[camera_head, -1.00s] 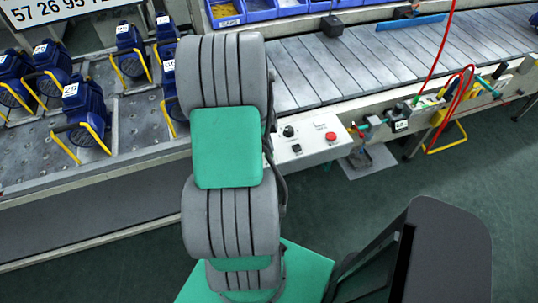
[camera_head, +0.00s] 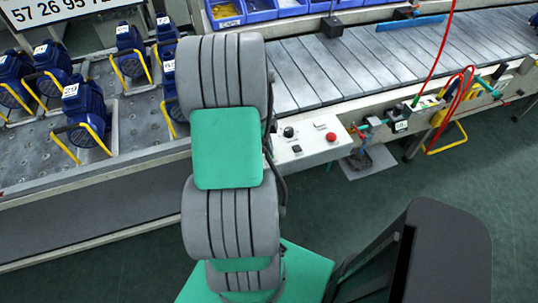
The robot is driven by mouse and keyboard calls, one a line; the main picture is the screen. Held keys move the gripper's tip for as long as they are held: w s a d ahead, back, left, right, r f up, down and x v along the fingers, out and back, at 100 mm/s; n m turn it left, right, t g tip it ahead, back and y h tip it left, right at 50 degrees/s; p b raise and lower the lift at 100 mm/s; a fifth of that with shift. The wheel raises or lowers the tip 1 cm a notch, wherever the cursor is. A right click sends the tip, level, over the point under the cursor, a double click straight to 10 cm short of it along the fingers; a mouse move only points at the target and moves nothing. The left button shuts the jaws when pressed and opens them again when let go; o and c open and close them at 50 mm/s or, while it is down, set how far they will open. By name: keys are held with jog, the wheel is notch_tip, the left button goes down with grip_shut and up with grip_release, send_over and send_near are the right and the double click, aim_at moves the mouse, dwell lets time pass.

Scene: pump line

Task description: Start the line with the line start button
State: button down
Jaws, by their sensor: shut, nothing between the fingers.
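A pale control panel (camera_head: 318,148) sits at the front edge of the line, just right of my arm. It carries a black knob (camera_head: 289,132), a red round button (camera_head: 331,137) and a small dark control (camera_head: 296,149). I cannot tell from this view which control is the line start button. My arm covers the panel's left end and whatever lies behind it. My gripper is out of sight behind or beyond my arm links.
A slatted conveyor (camera_head: 370,62) runs to the upper right. Blue pumps (camera_head: 84,104) with yellow handles stand on the left table. Blue bins (camera_head: 257,8) line the back. A red hose (camera_head: 441,60) hangs at right. Green floor is clear in front of the panel.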

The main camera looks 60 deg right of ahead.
jog(key=shift+f, duration=0.1)
dwell(0.5)
jog(key=shift+f+b, duration=0.8)
jog(key=shift+f, duration=0.05)
jog(key=shift+r+p, duration=1.05)
jog(key=shift+r, duration=0.75)
